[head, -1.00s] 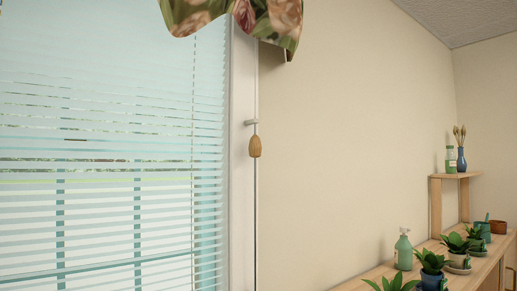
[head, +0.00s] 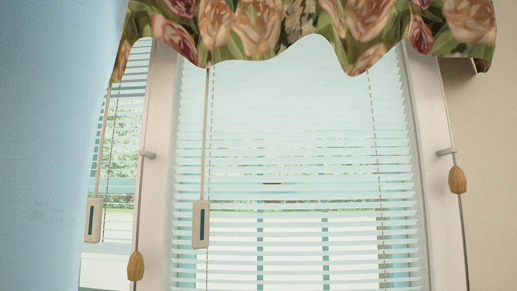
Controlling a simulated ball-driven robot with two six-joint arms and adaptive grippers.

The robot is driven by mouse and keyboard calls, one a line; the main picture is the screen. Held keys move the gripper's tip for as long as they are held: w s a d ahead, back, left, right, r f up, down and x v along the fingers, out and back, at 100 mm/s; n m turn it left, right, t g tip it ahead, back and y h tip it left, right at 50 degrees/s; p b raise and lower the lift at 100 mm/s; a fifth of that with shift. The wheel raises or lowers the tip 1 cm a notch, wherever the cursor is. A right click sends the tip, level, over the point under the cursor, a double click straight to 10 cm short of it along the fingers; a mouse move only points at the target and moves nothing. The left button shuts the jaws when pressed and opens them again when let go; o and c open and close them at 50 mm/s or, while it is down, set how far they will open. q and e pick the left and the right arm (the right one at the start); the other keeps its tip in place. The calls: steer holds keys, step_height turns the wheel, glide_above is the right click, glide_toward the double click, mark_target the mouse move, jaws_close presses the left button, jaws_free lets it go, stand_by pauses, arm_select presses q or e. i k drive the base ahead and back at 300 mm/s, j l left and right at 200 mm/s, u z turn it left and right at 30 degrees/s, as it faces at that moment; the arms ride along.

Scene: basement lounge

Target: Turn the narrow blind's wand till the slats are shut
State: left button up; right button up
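The narrow blind (head: 128,88) hangs at the left of the head view, partly cut off by the blue wall edge and the valance. Greenery shows between its slats, so they look open. A thin wand hangs in front of it, ending in a pale handle (head: 93,220) with a dark strip. The wide blind (head: 290,120) fills the middle and has a similar wand with a pale handle (head: 201,224). Outdoor light and greenery show between its lower slats. Neither of my grippers is in view, and nothing touches the wands.
A floral valance (head: 270,30) hangs across the top and hides the blinds' upper ends. Cords with wooden tassels hang beside the frames, one at left (head: 135,266) and one at right (head: 457,180). Pegs stick out near the cords. A blue wall (head: 45,140) stands close at left.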

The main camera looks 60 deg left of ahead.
mark_target(200, 228)
steer(key=u, duration=2.1)
